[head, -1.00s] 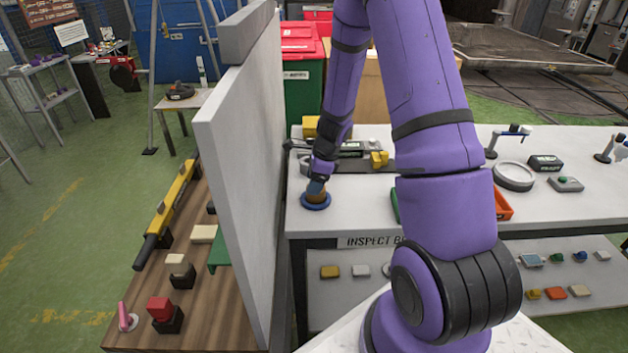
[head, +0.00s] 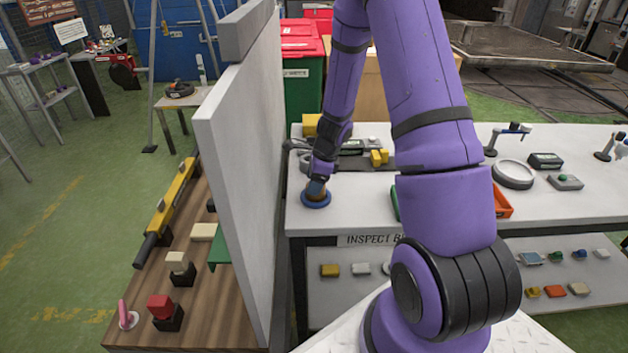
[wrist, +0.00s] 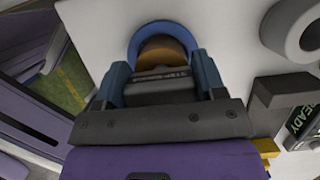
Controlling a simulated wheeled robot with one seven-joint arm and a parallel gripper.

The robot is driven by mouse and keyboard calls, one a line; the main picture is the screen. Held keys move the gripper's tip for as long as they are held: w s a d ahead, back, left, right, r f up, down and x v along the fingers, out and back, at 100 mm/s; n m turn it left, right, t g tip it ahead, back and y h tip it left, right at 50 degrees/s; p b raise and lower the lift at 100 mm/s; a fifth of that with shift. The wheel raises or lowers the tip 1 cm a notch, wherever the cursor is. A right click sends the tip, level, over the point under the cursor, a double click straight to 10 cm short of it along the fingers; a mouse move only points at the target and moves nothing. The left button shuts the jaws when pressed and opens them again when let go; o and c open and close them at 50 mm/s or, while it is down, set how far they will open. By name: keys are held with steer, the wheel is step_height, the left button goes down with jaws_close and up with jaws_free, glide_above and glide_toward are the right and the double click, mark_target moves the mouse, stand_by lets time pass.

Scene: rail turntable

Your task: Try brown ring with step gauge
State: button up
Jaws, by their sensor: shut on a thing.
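My gripper (head: 317,184) is low over the near left corner of the white inspection bench, pointing down. In the wrist view its blue fingers (wrist: 160,82) are shut on the step gauge (wrist: 160,88), a dark block with a partly readable label. Just beyond the fingertips is the brown ring (wrist: 165,52), a round brown piece. It appears inside a wider blue round base (wrist: 148,30), which shows in the head view as a blue disc (head: 316,203) on the bench. The fingers and gauge hide part of the brown piece, so I cannot tell how far the gauge is in.
A tall pale partition (head: 240,170) stands close left of my gripper. Behind are yellow blocks (head: 379,158) and a dark device (head: 362,147). The bench's front edge is close.

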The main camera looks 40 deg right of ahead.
steer(key=shift+f, duration=0.15)
steer(key=o, duration=1.1)
steer(key=shift+c, duration=0.2)
steer(key=v, duration=1.1)
steer(key=shift+w, duration=0.1)
